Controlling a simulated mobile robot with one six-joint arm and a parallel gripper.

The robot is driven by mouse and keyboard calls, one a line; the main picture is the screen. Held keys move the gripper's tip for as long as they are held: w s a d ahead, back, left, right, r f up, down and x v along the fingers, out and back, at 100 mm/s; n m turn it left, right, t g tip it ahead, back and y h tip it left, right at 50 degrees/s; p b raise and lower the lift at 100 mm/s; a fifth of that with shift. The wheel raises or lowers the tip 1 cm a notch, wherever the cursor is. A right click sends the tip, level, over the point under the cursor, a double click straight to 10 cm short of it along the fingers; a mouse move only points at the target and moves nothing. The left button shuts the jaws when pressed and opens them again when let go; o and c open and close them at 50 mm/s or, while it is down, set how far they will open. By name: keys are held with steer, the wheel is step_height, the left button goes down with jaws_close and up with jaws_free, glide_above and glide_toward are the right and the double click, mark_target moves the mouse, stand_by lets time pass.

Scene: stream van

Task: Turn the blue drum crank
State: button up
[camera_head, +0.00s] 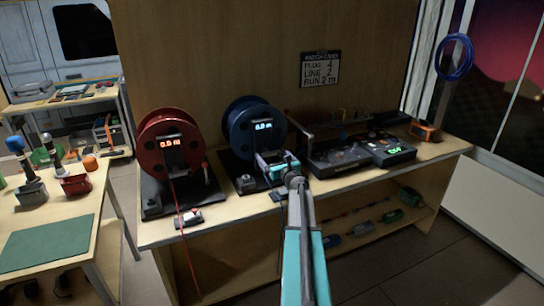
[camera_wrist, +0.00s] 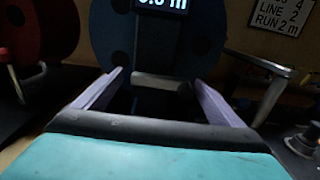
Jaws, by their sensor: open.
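The blue drum (camera_head: 255,126) stands on the bench, with a small lit display on its front reading about 0.0 m. It fills the upper middle of the wrist view (camera_wrist: 205,35). My gripper (camera_head: 272,162) is open in front of the drum's lower right side. In the wrist view its two pale purple fingers stand wide apart, with a short grey cylindrical bar (camera_wrist: 160,83), apparently the crank's handle, between them. Gaps show at both ends, so the fingers do not appear to grip it. In the head view my gripper hides the crank.
A red drum (camera_head: 171,148) with a red line hanging over the bench edge stands to the left. A black device with a green display (camera_head: 395,150) and an orange box (camera_head: 425,131) stand right. A card reading LINE 2, RUN 2 m (camera_head: 320,69) hangs behind.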

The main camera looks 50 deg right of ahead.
steer(key=shift+w, duration=0.15)
steer(key=shift+c, duration=0.2)
steer(key=c, duration=1)
steer(key=shift+f, duration=0.1)
steer(key=shift+n+b, duration=0.6)
steer(key=shift+b, duration=0.45)
